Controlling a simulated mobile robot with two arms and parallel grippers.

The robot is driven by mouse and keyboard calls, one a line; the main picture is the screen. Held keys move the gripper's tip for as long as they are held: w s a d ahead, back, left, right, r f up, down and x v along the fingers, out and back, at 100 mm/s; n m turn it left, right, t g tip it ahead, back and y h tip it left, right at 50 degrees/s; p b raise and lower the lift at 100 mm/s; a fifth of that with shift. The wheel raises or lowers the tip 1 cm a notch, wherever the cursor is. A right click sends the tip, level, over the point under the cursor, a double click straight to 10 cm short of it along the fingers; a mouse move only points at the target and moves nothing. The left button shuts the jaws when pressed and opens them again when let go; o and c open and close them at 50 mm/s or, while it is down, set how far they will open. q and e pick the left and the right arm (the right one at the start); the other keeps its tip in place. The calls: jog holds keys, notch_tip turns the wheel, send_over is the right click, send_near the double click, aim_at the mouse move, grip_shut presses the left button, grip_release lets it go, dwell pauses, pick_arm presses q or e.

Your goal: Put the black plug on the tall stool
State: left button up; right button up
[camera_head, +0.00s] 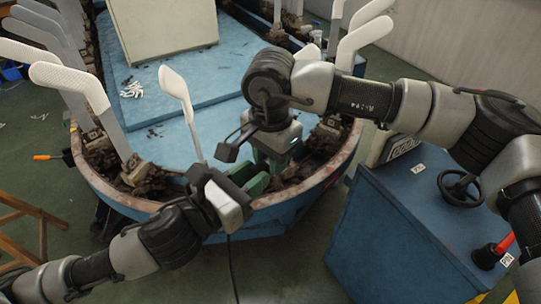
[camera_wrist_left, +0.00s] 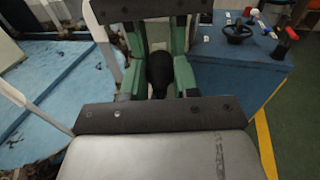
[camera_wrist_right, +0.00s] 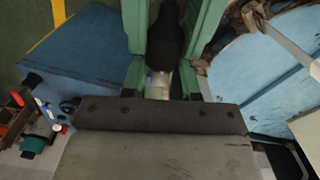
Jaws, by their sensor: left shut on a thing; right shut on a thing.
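A rounded black thing, which I take to be the black plug (camera_wrist_left: 160,72), shows between the green fingers of my left gripper (camera_wrist_left: 160,92) in the left wrist view. The plug also shows between the fingers of my right gripper (camera_wrist_right: 160,88) in the right wrist view (camera_wrist_right: 165,38), with a pale part near the palm. Both grippers are shut on it and meet over the near rim of the machine. In the head view the arms and fingers hide it. Wooden legs, perhaps the tall stool (camera_head: 30,212), stand at the lower left, its top not visible.
A blue cabinet (camera_head: 395,245) with a black handwheel (camera_head: 461,187) and a red-handled control stands at right. White scraps (camera_head: 131,90) lie on the table.

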pick_arm(q)
jog(key=o, duration=1)
jog(key=shift+s, duration=0.1)
